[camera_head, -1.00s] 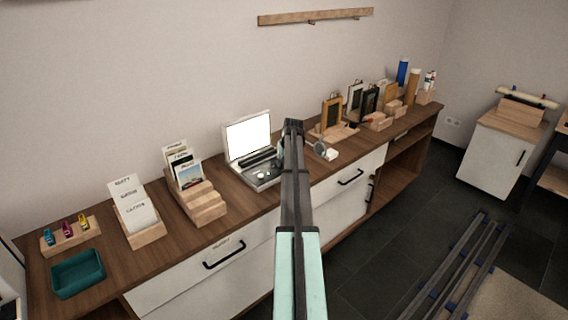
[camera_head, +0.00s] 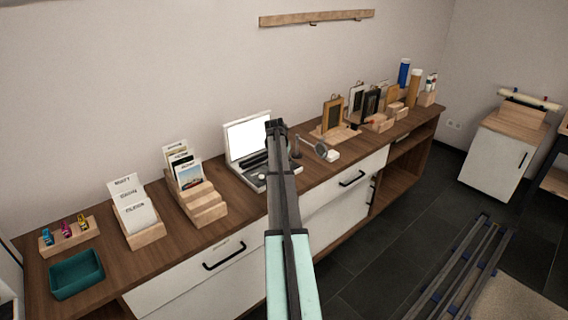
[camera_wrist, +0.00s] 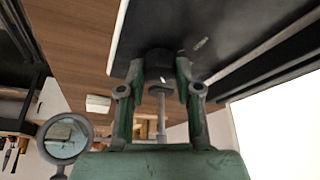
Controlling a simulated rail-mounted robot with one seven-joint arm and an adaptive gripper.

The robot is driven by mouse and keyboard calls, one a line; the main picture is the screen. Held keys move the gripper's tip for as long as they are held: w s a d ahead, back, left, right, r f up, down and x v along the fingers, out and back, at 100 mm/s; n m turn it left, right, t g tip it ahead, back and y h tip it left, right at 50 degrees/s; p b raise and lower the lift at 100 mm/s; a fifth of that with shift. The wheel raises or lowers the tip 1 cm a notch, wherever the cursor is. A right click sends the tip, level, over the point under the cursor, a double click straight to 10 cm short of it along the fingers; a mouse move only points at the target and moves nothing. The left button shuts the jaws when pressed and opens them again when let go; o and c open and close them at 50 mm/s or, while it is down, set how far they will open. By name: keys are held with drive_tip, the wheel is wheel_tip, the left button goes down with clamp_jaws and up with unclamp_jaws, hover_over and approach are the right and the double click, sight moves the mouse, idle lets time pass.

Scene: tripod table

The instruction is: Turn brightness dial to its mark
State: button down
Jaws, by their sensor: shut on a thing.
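The light device (camera_head: 238,177) stands open on the wooden counter, with a bright white screen (camera_head: 245,137). In the wrist view its dark panel (camera_wrist: 190,22) fills the upper middle and the lit screen (camera_wrist: 280,125) is at the lower right. My gripper (camera_wrist: 160,68) is shut on a dark round knob (camera_wrist: 160,58), which appears to be the brightness dial, at the panel's edge. A short pale mark (camera_wrist: 200,43) lies on the panel beside the knob. In the head view my gripper (camera_head: 276,127) and arm hide the dial and part of the device.
A round magnifier (camera_head: 319,148) on a stand is close to the right; it also shows in the wrist view (camera_wrist: 66,138). A white block (camera_head: 332,156) sits near it. Card holders (camera_head: 200,203) stand to the left, with bare counter between.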

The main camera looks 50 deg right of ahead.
drive_tip(key=shift+m, duration=0.4)
drive_tip(key=c, duration=0.8)
unclamp_jaws()
drive_tip(key=w+v, duration=0.1)
drive_tip(key=v, duration=1.1)
drive_tip(key=shift+s, duration=0.25)
